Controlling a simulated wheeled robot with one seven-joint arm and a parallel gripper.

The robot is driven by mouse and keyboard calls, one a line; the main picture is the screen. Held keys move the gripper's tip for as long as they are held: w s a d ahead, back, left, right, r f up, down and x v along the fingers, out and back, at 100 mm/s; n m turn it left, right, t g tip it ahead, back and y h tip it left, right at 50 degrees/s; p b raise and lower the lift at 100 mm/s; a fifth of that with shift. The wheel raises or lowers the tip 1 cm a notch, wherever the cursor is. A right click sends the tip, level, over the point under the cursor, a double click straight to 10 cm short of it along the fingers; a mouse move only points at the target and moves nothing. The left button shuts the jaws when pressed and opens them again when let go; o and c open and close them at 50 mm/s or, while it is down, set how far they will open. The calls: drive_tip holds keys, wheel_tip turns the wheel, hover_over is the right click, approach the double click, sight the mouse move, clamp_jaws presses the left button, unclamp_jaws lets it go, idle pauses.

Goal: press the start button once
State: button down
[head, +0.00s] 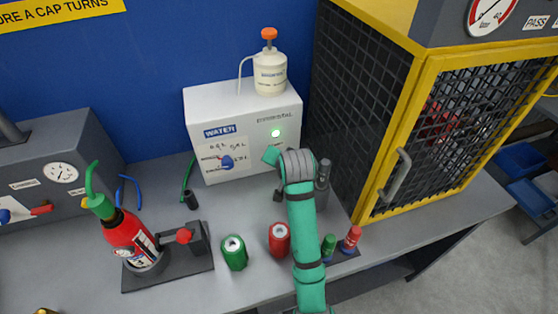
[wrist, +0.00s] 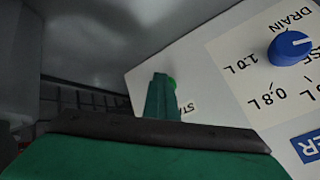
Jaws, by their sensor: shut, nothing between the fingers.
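The white water dispenser box (head: 205,108) stands against the blue wall. In the wrist view its front panel (wrist: 205,70) fills the right side. In the head view my gripper (head: 268,154) is at the box's lower right front, just below a glowing green light (head: 276,132). The gripper is shut and empty.
A blue knob (head: 227,162) is on the box's left panel. A yellow-framed mesh cage (head: 408,130) stands close on the right. A red extinguisher (head: 128,238), a green can (head: 234,252) and a red can (head: 279,239) stand on the bench in front.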

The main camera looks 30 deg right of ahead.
drive_tip(key=shift+s+a, duration=0.15)
drive_tip(key=shift+s, duration=0.1)
drive_tip(key=shift+s+a, duration=0.25)
drive_tip(key=shift+s, duration=0.7)
drive_tip(key=shift+s+a, duration=0.3)
drive_tip(key=shift+s, duration=0.7)
drive_tip(key=shift+s+a, duration=0.25)
drive_tip(key=shift+s, duration=0.7)
